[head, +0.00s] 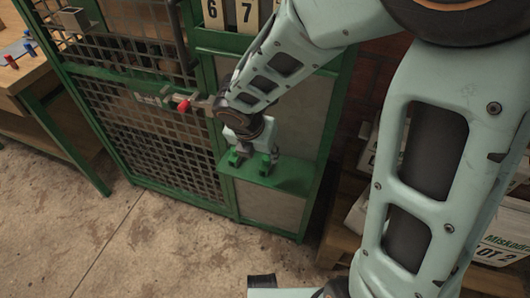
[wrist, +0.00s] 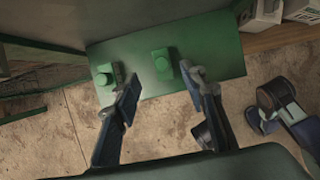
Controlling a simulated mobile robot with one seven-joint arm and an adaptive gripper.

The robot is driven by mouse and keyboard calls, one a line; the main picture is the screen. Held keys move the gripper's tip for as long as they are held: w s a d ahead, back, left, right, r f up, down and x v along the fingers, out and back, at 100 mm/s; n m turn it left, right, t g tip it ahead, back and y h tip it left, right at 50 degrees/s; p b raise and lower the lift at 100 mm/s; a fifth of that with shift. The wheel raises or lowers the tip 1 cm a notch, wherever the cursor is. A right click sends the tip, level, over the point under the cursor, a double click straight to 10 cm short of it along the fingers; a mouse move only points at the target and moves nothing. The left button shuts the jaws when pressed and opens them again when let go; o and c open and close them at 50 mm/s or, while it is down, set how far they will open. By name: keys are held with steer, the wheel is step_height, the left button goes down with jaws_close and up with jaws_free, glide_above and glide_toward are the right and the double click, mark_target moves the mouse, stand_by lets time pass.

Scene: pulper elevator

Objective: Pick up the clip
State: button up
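Two small green block-like pieces stand on a green shelf (wrist: 215,55); I cannot tell for sure which is the clip. In the wrist view, one piece (wrist: 162,65) lies ahead of the gap between my fingers, nearer the right finger. The other piece (wrist: 104,73) is just left of the left finger. My gripper (wrist: 158,84) is open, with nothing between its pads. In the head view my gripper (head: 252,156) points down over the shelf (head: 290,180), close to both pieces. The fingers partly hide them there, and contact cannot be told.
A green-framed mesh gate (head: 150,125) stands left of the shelf, with a red-tipped latch (head: 184,105) near my forearm. A wooden workbench (head: 20,75) is at far left. Boxes (head: 500,240) on a wooden pallet are at right. The concrete floor (head: 150,240) in front is clear.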

mark_target(265, 159)
steer(key=b+x, duration=0.3)
steer(key=x, duration=0.4)
steer(key=shift+s+d+f+b, duration=0.1)
steer(key=shift+d+f+b, duration=0.05)
steer(key=shift+b, duration=0.25)
steer(key=c, duration=1)
steer(key=shift+r, duration=0.2)
